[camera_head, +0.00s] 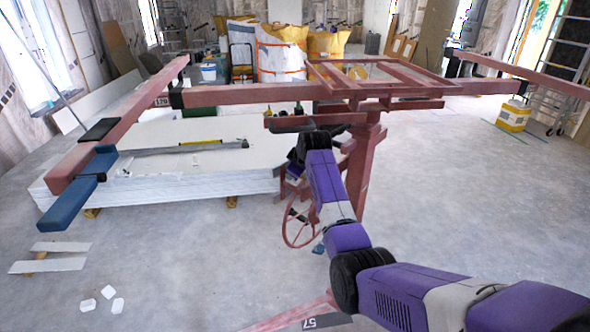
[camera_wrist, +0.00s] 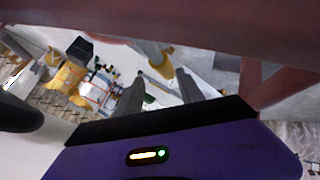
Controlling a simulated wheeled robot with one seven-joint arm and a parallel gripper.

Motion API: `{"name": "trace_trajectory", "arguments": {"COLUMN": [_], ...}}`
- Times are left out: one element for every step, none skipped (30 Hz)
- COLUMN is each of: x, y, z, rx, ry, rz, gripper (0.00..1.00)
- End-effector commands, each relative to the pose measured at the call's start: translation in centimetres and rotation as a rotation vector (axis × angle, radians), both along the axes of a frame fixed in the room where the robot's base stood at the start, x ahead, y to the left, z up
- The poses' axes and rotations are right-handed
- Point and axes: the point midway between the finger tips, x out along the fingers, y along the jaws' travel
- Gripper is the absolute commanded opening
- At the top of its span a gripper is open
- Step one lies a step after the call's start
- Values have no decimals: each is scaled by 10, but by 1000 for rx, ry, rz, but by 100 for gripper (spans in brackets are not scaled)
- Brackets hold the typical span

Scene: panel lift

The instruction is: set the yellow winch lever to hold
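The red panel lift (camera_head: 365,165) stands in the middle of the head view, and my arm reaches up to its mast. In the wrist view, my gripper (camera_wrist: 160,74) has its two grey fingers apart, with nothing seen held between them. A small yellow piece (camera_wrist: 164,63) on a grey bar shows just beyond the fingertips; it looks like the winch lever, but I cannot tell for sure, nor its setting. It looks apart from the fingers. In the head view, the lever and my fingertips are hidden or too small to make out. A red handwheel (camera_head: 299,228) hangs low on the mast.
The lift's red cross beam (camera_head: 240,94) and top frame (camera_head: 375,75) span above my wrist. A red beam (camera_wrist: 200,22) crosses close in the wrist view. A stack of white panels (camera_head: 190,185) lies at left.

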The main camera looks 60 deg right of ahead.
Motion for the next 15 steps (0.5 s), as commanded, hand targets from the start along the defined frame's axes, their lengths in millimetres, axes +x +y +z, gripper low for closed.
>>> {"name": "trace_trajectory", "arguments": {"x": [0,0,0,0,0,-1,-1,-2,-4,-5,-7,-10,-12,-14,-17], "y": [-1,-1,-1,-1,-1,-1,0,1,2,3,5,8,10,12,14], "z": [2,2,2,2,3,4,5,6,8,10,12,16,18,21,26], "rx": [-4,-4,-4,-4,-5,-5,-5,-6,-6,-6,-6,-6,-5,-6,-6], "ry": [-2,-3,-3,-3,-3,-3,-4,-4,-4,-5,-4,-4,-4,-4,-4], "rz": [-1,-1,-1,-1,-1,-1,-1,-1,-1,-2,-1,-1,-1,-1,-1], "gripper": [42,42,42,42,42,42,42,42,42,42,42,42,42,42,42]}}
